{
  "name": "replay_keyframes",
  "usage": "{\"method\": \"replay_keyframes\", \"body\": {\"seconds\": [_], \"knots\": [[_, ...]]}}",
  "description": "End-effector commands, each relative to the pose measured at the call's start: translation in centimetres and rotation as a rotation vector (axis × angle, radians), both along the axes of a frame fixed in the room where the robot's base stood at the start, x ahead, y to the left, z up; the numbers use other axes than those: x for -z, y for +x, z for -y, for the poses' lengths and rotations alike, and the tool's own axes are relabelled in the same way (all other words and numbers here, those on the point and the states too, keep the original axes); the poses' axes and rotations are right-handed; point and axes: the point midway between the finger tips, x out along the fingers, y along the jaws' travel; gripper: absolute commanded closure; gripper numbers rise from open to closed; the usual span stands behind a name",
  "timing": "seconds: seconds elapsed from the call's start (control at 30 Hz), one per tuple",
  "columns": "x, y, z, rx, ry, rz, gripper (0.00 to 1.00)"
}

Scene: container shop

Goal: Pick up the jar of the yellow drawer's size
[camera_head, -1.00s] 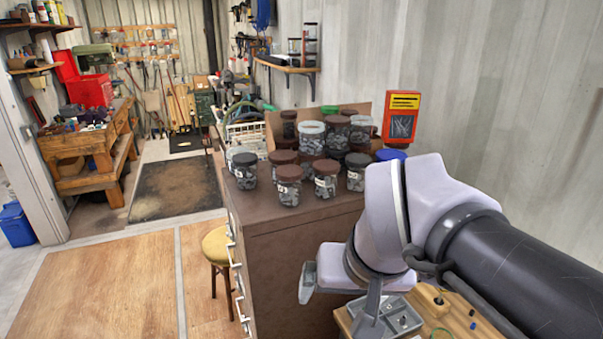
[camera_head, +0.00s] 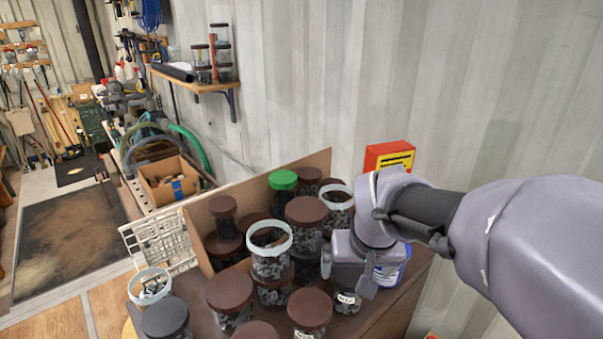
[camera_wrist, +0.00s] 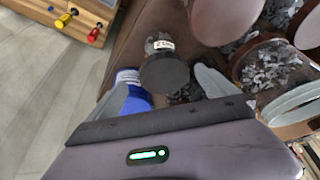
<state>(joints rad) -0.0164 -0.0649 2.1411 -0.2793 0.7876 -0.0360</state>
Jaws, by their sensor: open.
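My gripper (camera_wrist: 172,92) is open, its pale fingers spread on either side of a dark-grey-lidded jar (camera_wrist: 164,74) in the wrist view. This jar has a white label, not readable here. In the head view, my gripper (camera_head: 352,288) is over the right part of the jar group, and a labelled jar (camera_head: 347,303) shows just below it. A blue and white container (camera_wrist: 132,88) is right by the left finger in the wrist view. A yellow knob (camera_wrist: 63,20) sits on a wooden front at the upper left; I cannot tell the size it stands for.
Brown-lidded jars (camera_head: 306,212), white-rimmed jars (camera_head: 269,238) and a green-lidded jar (camera_head: 283,180) crowd the cabinet top. A brown backboard (camera_head: 301,168) stands behind them. A red and yellow box (camera_head: 390,157) is on the wall.

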Motion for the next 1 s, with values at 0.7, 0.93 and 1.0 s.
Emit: {"method": "replay_keyframes", "body": {"seconds": [0.7, 0.93, 1.0], "knots": [[6.2, 2.5, 0.0, 0.001, 0.002, 0.001, 0.17], [6.1, 2.4, 0.0, 0.001, 0.0, 0.001, 0.62], [6.2, 2.4, 0.0, 0.001, 0.0, 0.001, 0.76]]}}
